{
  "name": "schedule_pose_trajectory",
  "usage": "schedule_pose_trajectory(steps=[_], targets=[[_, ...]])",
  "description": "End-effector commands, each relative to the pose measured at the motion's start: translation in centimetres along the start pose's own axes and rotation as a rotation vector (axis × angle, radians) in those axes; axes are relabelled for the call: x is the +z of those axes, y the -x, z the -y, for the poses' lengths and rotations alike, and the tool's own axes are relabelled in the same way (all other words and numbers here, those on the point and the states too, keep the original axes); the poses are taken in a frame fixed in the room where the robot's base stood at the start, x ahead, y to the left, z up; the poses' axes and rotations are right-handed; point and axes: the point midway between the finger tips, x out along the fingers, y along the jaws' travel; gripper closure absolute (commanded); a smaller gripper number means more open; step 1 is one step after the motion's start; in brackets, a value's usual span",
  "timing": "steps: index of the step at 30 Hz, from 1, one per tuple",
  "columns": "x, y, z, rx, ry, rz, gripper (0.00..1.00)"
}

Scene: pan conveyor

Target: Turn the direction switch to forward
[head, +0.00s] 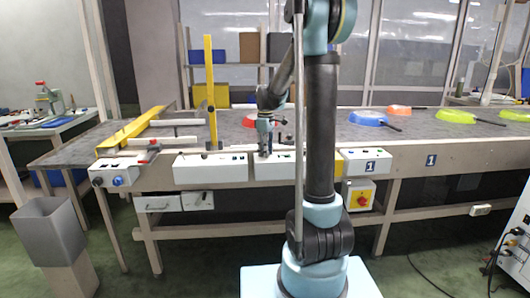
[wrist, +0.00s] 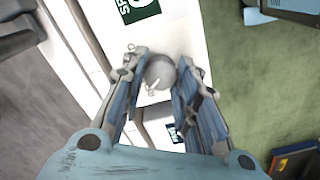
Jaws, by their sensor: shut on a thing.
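My gripper (head: 265,150) is at the front edge of the long table, in front of a white control box (head: 282,167). In the wrist view, my gripper's (wrist: 160,58) two fingers stand on either side of a round grey knob (wrist: 160,74) on a white panel (wrist: 178,38) and are shut on it. A small pale mark shows at the knob's lower edge; which setting it points to cannot be read. A green label with partly cut-off white letters (wrist: 138,8) is on the panel. In the head view my gripper hides the knob.
More white control boxes (head: 210,168) line the table front; the left one (head: 128,173) has a black and a blue knob. Pans, blue (head: 367,118) and green (head: 455,117) among them, lie on the conveyor. A yellow box with a red button (head: 359,196) hangs below.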

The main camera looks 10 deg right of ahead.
Motion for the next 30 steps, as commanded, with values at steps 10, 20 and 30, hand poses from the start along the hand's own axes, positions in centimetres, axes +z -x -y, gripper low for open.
schedule_pose_trajectory(steps=[10,20,30], targets=[[-0.05,0.05,-0.18,0.003,-0.309,-0.001,0.95],[-0.06,0.06,-0.2,0.003,-0.623,-0.002,0.95],[-0.07,0.07,-0.22,0.003,-0.946,-0.003,0.95]])
